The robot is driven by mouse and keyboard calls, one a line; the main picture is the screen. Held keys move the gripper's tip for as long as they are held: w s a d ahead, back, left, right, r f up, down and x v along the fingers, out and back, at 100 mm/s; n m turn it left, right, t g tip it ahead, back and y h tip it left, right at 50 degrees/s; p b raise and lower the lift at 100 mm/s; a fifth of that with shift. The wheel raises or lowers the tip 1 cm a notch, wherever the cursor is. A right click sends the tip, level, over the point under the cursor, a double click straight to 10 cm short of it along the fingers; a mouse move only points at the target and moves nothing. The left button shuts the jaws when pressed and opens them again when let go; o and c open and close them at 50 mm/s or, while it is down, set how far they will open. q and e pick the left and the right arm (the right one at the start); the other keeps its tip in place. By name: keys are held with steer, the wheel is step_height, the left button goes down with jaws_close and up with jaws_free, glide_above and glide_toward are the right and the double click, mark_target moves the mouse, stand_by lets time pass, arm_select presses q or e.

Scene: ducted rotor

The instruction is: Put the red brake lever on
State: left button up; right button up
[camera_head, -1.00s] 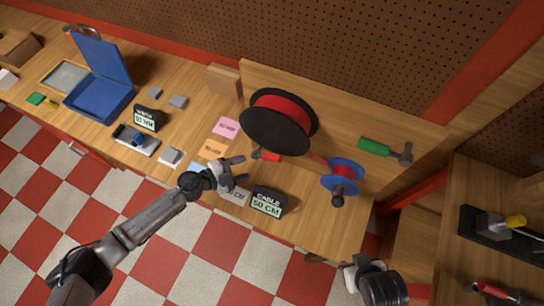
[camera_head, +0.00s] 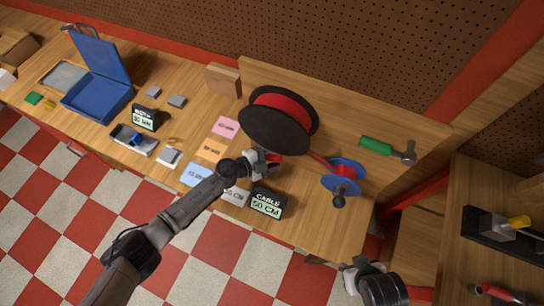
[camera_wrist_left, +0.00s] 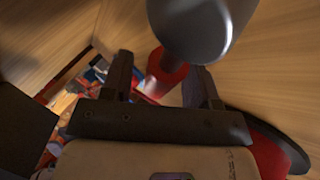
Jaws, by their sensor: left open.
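The red brake lever (camera_head: 276,158) is by the lower edge of the big black-and-red spool (camera_head: 283,118), partly hidden by my left gripper. My left gripper (camera_head: 267,162) is right at the lever, with its jaws open. In the left wrist view the red piece (camera_wrist_left: 165,75) shows between the two dark fingers of my left gripper (camera_wrist_left: 160,78). A grey rounded cylinder (camera_wrist_left: 188,28) stands close in front and covers part of it. I cannot tell whether the fingers touch the lever. My right gripper (camera_head: 352,277) is at the bottom, its jaws unclear.
A blue reel (camera_head: 343,178) with red cable stands right of the spool. A black cable sign (camera_head: 267,202) stands just below my left gripper. A green-handled hammer (camera_head: 388,149) lies on the wooden board. Coloured cards and an open blue case (camera_head: 98,97) are left.

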arm_select(q)
jaws_close()
stand_by(0.5)
